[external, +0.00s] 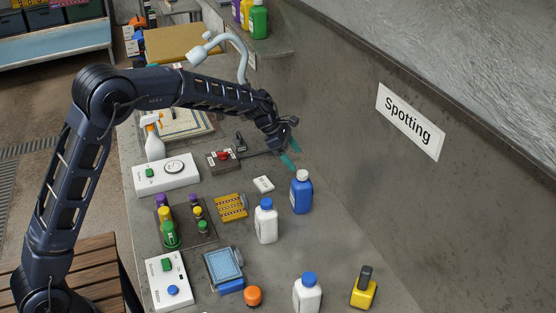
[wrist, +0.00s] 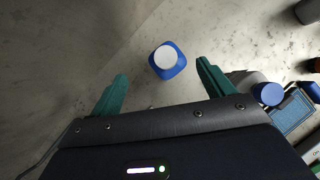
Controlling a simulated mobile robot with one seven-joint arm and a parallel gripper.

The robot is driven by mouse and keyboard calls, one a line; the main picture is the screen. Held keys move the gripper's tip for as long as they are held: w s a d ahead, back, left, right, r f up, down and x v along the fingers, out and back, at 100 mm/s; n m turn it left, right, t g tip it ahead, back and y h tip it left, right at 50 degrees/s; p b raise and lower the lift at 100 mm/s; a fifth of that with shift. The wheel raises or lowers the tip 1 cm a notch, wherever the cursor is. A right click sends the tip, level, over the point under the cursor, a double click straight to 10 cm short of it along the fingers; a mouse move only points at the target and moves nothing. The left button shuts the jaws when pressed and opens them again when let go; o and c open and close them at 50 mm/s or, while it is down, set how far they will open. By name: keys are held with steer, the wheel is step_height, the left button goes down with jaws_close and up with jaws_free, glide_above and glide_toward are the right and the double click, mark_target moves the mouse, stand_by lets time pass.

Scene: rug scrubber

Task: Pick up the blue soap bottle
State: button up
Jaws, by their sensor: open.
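The blue soap bottle (external: 301,194) with a white cap stands upright on the grey counter close to the wall in the external view. In the wrist view the blue bottle (wrist: 168,61) is seen from above, ahead of and between the two teal fingers. My gripper (external: 293,153) is open and empty, above and behind the bottle in the external view. In the wrist view my gripper (wrist: 163,85) has its fingers spread wide, with the bottle beyond the fingertips. The fingers do not appear to touch it.
A white bottle with a blue cap (external: 266,222) stands just left of the blue bottle; its cap also shows in the wrist view (wrist: 267,94). A small white block (external: 263,184) and a yellow brush (external: 231,206) lie nearby. The wall (external: 350,165) rises close on the right.

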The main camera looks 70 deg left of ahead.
mark_target(301, 172)
steer(key=x, duration=0.5)
steer(key=shift+s+x, duration=0.15)
steer(key=shift+x, duration=1.1)
steer(key=shift+s+x, duration=0.2)
steer(key=shift+x, duration=1.05)
steer(key=shift+s+f, duration=0.1)
steer(key=shift+f, duration=0.15)
jaws_close()
